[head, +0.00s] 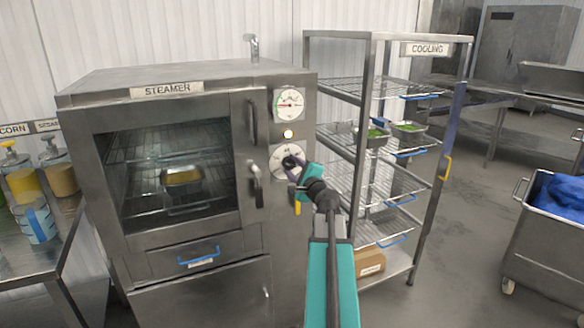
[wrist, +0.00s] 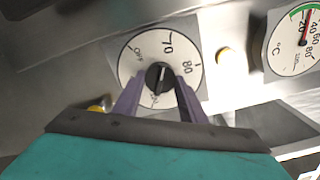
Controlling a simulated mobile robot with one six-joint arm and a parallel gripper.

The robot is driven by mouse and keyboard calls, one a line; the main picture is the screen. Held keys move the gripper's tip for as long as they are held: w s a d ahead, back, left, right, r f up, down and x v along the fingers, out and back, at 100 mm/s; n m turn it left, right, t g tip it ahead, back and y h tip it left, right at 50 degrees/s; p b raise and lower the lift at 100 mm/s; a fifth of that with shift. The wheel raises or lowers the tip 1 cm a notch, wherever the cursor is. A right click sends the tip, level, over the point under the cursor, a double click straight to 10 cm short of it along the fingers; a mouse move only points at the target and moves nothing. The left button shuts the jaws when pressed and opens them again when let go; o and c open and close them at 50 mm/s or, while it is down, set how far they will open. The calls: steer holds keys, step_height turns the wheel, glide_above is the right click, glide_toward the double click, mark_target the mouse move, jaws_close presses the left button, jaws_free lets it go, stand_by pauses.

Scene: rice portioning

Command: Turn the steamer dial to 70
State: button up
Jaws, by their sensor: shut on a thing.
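The steamer dial has a white round face (wrist: 148,46) marked OFF at the left, 70 at the top and 80 at the right in the wrist view; a lower mark is partly hidden. My gripper (head: 296,168) is shut on the knob, with a purple finger on each side. In the head view the dial (head: 277,163) is on the right of the steamer (head: 180,82) front, partly covered by my gripper.
A temperature gauge (head: 289,104) and a lit lamp (head: 288,133) are above the dial. The closed steamer door has a handle (head: 256,185) just left of it. A cooling rack (head: 360,120) with pans stands close on the right. A cart (head: 545,235) with blue contents is farther right.

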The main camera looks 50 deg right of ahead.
steer(key=shift+d, duration=0.1)
stand_by(0.4)
steer(key=o, duration=1)
